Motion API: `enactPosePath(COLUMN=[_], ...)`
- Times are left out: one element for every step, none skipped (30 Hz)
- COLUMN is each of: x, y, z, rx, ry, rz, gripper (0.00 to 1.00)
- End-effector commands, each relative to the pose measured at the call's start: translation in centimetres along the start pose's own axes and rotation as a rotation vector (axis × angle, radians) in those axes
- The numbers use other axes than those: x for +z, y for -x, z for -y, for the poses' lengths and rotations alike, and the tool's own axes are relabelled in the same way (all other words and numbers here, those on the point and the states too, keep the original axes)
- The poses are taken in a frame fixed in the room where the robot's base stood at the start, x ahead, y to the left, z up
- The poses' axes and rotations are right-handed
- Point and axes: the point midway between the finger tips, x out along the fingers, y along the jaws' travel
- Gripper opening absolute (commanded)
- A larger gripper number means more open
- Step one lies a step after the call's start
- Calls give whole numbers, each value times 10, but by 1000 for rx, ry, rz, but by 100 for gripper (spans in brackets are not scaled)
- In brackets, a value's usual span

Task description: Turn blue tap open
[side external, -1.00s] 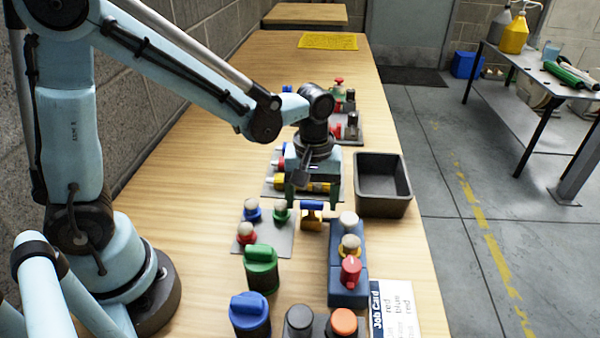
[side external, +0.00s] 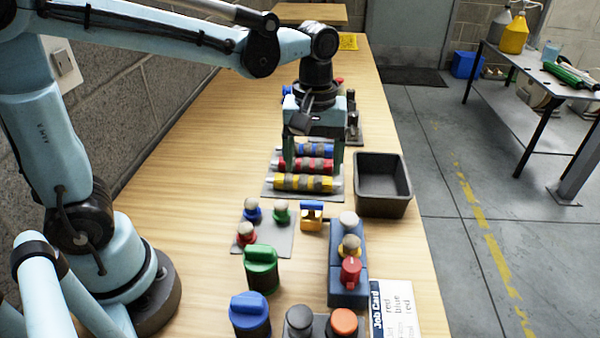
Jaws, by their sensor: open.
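The blue tap (side external: 312,208), a small brass-yellow body with a blue handle across its top, stands near the middle of the bench. It is left of the dark bin and behind the dark blue block. How far its handle is turned is too small to tell. My gripper (side external: 312,168) is open, pointing down, with its two fingers spread. It is behind the tap and apart from it, above a grey plate with blue, red and yellow banded cylinders. Nothing shows held between the fingers.
A dark open bin (side external: 382,207) stands right of the plate. A dark blue block (side external: 336,285) with knobs is in front of the tap. A grey pad (side external: 268,240) with several knobs lies to its left. Green (side external: 261,270) and blue (side external: 249,316) capped canisters stand nearer.

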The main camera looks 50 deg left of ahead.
Motion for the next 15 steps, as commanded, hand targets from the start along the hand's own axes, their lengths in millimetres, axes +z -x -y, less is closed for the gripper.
enactPosePath(x=[0, 0, 0, 0, 0, 0, 0, 0, 0, 0, 0, 0, 0, 0, 0], y=[7, 11, 15, 18, 20, 23, 25, 26, 28, 28, 29, 30, 30, 30, 30], z=[0, 0, 0, 0, 0, 0, 0, 0, 0, 0, 0, 0, 0, 0, 0], rx=[0, 0, 0, 0, 0, 0, 0, 0, 0, 0, 0, 0, 0, 0, 0], ry=[0, 0, 0, 0, 0, 0, 0, 0, 0, 0, 0, 0, 0, 0, 0], rz=[0, 0, 0, 0, 0, 0, 0, 0, 0, 0, 0, 0, 0, 0, 0], gripper=[77, 77, 77, 77, 77, 77, 77, 77, 77, 77, 77, 77, 77, 77, 77])
